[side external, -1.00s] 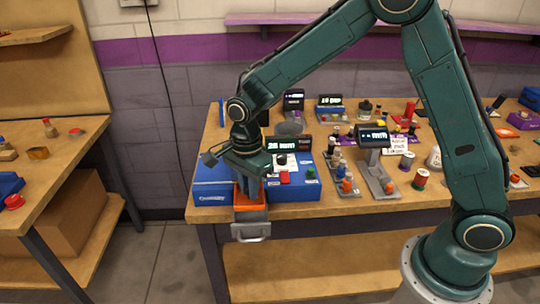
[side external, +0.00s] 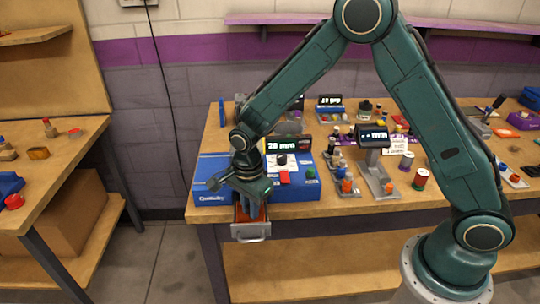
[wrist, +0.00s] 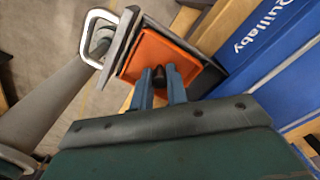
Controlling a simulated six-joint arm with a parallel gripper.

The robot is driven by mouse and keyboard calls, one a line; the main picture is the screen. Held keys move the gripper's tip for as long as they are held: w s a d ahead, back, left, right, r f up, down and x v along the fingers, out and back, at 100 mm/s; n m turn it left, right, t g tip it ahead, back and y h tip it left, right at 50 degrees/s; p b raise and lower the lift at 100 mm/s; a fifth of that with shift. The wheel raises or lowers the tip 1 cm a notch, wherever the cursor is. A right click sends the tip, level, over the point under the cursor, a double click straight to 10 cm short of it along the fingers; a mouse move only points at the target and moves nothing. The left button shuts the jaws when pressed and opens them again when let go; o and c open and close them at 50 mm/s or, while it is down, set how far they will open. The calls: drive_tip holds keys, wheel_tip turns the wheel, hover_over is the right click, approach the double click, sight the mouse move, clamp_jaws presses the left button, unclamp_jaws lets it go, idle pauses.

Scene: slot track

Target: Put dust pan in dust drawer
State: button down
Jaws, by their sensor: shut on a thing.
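The dust pan is an orange square tray (wrist: 150,50) with a dark knob (wrist: 159,75) at its middle. My gripper (wrist: 159,80) is shut on that knob, its two blue-grey fingers on either side. The dust drawer (wrist: 124,42) is grey, pulled out of the blue machine, with a metal loop handle (wrist: 94,38). The pan sits low within the drawer's walls, slightly askew to them in the wrist view. In the side view the drawer (side external: 250,231) hangs past the table edge, with my gripper (side external: 249,216) pointing down into it. Whether the pan touches the drawer floor is hidden.
The blue machine (side external: 295,192) with a display, red and green buttons stands right behind the drawer. Small parts, a grey stand with a display (side external: 374,165) and a red spool (side external: 420,179) lie to the right. The space in front of the drawer is clear.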

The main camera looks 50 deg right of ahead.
drive_tip(key=shift+f, duration=0.15)
drive_tip(key=c, duration=1.4)
unclamp_jaws()
wheel_tip(320, 180, up, 12)
drive_tip(key=shift+r, duration=0.2)
